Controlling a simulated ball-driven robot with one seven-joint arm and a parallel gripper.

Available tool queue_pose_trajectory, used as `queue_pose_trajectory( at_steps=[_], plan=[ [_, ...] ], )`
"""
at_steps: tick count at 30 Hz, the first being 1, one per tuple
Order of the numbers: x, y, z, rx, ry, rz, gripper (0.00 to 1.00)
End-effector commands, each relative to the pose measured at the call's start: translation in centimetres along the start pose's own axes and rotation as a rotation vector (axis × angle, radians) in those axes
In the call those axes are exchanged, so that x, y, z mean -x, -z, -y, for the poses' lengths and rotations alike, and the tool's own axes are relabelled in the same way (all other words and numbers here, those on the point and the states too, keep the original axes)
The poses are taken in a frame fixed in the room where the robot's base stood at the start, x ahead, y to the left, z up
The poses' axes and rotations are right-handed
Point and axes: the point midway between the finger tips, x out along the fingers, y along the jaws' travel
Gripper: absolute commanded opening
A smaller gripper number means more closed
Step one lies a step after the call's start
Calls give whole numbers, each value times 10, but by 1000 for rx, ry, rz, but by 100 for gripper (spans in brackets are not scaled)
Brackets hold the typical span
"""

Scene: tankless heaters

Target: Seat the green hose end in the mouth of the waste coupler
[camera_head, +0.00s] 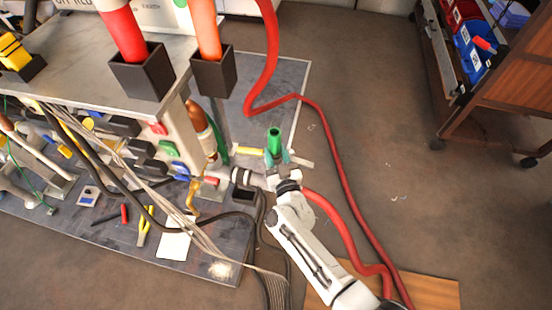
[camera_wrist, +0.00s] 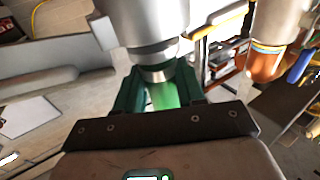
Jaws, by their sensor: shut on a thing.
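In the wrist view, the dark green fingers (camera_wrist: 158,92) close on a bright green piece (camera_wrist: 163,95). A large silver cylinder with a narrower collar (camera_wrist: 150,45) sits directly beyond the fingers, in line with the green piece. I cannot tell whether the two touch. A pale cylindrical fitting (camera_head: 247,178) lies left of my gripper. Which part is the waste coupler is not clear.
A red hose (camera_head: 325,125) runs down the floor on the right. Grey cables (camera_head: 180,222) cross the dark mat (camera_head: 215,262). A bench with dark square holders (camera_head: 141,72) stands upper left. A copper-ended cylinder (camera_wrist: 265,62) is close on the right.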

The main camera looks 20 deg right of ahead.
Motion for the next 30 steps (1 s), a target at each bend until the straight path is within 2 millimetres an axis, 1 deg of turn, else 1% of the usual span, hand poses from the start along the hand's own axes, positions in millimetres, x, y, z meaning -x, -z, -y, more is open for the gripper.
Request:
queue_pose_trajectory(
  at_steps=[1, 2, 9, 13, 14, 15, 21, 30],
  plan=[
    [-1, -8, 0, 1, 0, -4, 0],
    [-1, -9, 1, 0, 1, -4, 0],
    [-1, -7, 0, -1, 1, -5, 0],
    [0, -11, 0, -1, 0, -4, 0],
    [0, -11, 0, -1, 1, -2, 40],
    [0, -10, 0, -1, 1, -2, 44],
    [0, -10, 0, -1, 1, -2, 63],
    [0, -8, 0, -1, 0, -2, 64]
  ],
)
